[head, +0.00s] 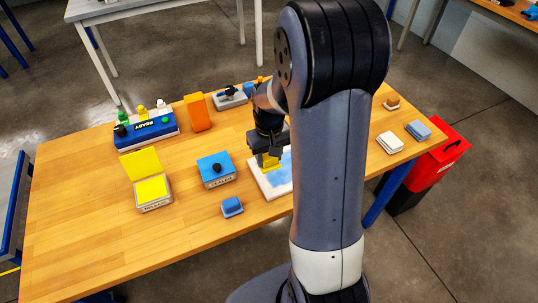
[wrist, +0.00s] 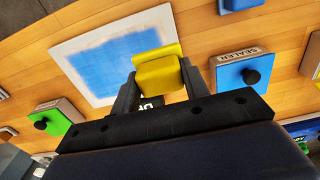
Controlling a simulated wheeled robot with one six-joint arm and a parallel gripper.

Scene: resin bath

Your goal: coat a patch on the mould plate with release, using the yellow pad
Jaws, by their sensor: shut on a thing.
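My gripper (head: 268,152) is shut on the yellow pad (head: 268,162). It holds the pad over the left part of the mould plate (head: 259,180). I cannot tell whether the pad touches the plate. In the wrist view the pad (wrist: 160,72) sits between the two fingers, at the edge of the white plate (wrist: 150,20). A blue patch (wrist: 105,65) covers much of the plate's middle. No yellow coat shows on the visible plate. The open tin with yellow filling (head: 152,189) stands at the left with its yellow lid raised. My arm hides the plate's right part.
A blue-lidded sealer tin (head: 216,168) and a loose blue block (head: 232,206) stand left of the plate. Behind are an orange block (head: 197,112) and a blue READY box (head: 147,130). White (head: 389,143) and blue-grey (head: 418,131) blocks lie at the right. The table's front left is clear.

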